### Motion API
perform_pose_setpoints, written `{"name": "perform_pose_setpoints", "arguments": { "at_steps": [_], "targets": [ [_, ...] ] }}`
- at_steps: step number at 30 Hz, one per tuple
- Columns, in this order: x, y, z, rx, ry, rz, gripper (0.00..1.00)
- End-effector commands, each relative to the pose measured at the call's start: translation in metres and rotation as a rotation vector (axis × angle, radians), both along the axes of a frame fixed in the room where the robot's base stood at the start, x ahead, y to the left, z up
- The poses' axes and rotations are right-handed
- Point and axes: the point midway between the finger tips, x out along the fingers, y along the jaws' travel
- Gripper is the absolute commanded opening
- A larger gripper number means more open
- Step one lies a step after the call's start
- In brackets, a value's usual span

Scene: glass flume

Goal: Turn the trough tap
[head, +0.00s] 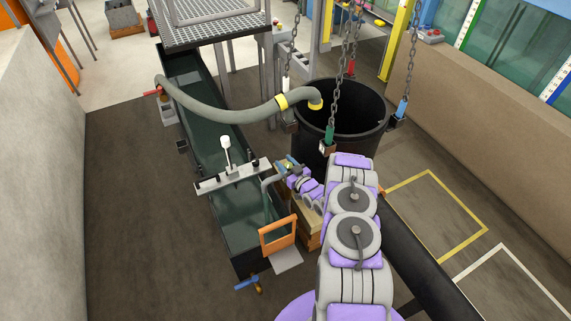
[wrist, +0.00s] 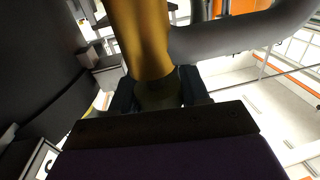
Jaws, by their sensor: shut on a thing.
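The black-walled trough (head: 238,262) holds dark green water and runs away from me on the left. A tap with a blue handle (head: 246,284) and a brass-coloured part sits low at its near end. My gripper (head: 287,165) is beyond that tap, right of the trough and in front of the black tub. In the wrist view my jaws (wrist: 160,95) are shut on a yellow-brown rounded piece (wrist: 142,40). Its lower end is in shadow between the jaws. I cannot tell what it belongs to; the head view barely shows it.
A grey hose (head: 215,112) with yellow bands arches from the trough to the black tub (head: 375,125). Chains hang by the tub. A white-topped bar (head: 232,176) crosses the trough. An orange frame (head: 278,236) stands at its near right. The floor left of the trough is clear.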

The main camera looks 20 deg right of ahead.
Motion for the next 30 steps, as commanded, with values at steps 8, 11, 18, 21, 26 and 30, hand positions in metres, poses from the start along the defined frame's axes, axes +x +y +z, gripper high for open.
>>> {"name": "perform_pose_setpoints", "arguments": {
  "at_steps": [8,11,18,21,26,30],
  "targets": [
    [-0.0003,-0.0002,-0.0013,-0.001,0.004,0.003,0.15],
    [-0.0006,-0.0004,-0.0014,-0.002,0.004,0.026,0.15],
    [-0.0011,-0.0005,-0.0009,-0.002,0.0,0.153,0.15],
    [-0.0018,0.0003,-0.003,-0.004,0.001,0.23,0.15],
    [-0.0026,0.0025,-0.0056,-0.006,0.001,0.361,0.15],
    [-0.0037,0.0041,-0.0071,-0.004,0.003,0.469,0.15]
  ]
}}
